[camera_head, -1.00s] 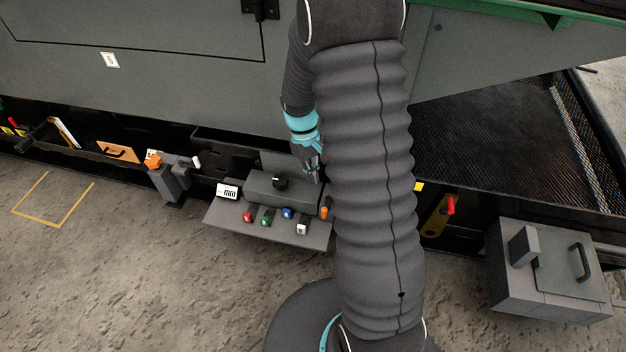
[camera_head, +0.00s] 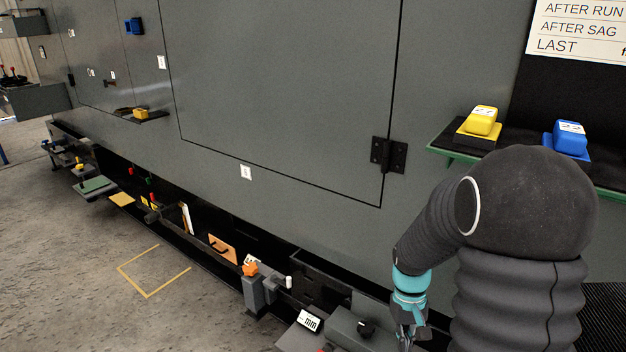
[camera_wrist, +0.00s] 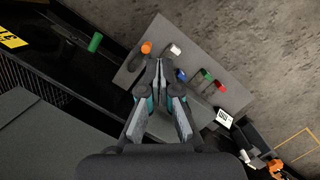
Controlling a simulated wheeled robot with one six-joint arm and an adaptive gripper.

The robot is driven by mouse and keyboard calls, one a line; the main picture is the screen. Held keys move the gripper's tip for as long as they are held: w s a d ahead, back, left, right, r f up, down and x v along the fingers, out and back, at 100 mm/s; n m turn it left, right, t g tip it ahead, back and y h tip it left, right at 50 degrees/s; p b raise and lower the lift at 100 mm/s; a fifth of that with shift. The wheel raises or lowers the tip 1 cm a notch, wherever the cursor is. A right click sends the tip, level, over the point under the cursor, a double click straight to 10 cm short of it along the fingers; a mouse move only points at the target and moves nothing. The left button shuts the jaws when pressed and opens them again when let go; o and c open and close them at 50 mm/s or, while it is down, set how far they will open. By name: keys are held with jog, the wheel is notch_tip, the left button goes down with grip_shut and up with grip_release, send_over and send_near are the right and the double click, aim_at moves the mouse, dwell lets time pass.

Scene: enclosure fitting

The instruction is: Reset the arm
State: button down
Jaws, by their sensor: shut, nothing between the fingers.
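My gripper (camera_head: 409,335) is at the lower right of the head view, at the end of my dark sleeved arm with a turquoise band. It hangs pointing down beside a grey box with a black knob (camera_head: 366,328). In the wrist view my gripper (camera_wrist: 159,64) has its fingertips together with nothing between them. Past the fingertips in that view lies a grey shelf (camera_wrist: 150,55) with small orange (camera_wrist: 146,47), white (camera_wrist: 175,49), blue (camera_wrist: 181,75), green (camera_wrist: 208,75) and red (camera_wrist: 221,88) pieces. I cannot tell the gap between fingertips and shelf.
A large grey enclosure (camera_head: 280,90) stands close behind my arm. A ledge at right bears a yellow block (camera_head: 482,120) and a blue block (camera_head: 571,138). An orange-topped post (camera_head: 250,269) stands low at its foot. The floor with a yellow outline (camera_head: 150,293) is open at left.

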jog(key=s+a+r+t, duration=0.2)
jog(key=s+r+t, duration=0.2)
jog(key=s+r, duration=0.3)
jog(key=s+a+r+t, duration=0.3)
jog(key=s+r, duration=0.4)
jog(key=r, duration=0.8)
jog(key=shift+s+r+m+t, duration=0.25)
jog(key=shift+r+m+t, duration=0.05)
jog(key=shift+t, duration=0.4)
jog(key=shift+a, duration=0.1)
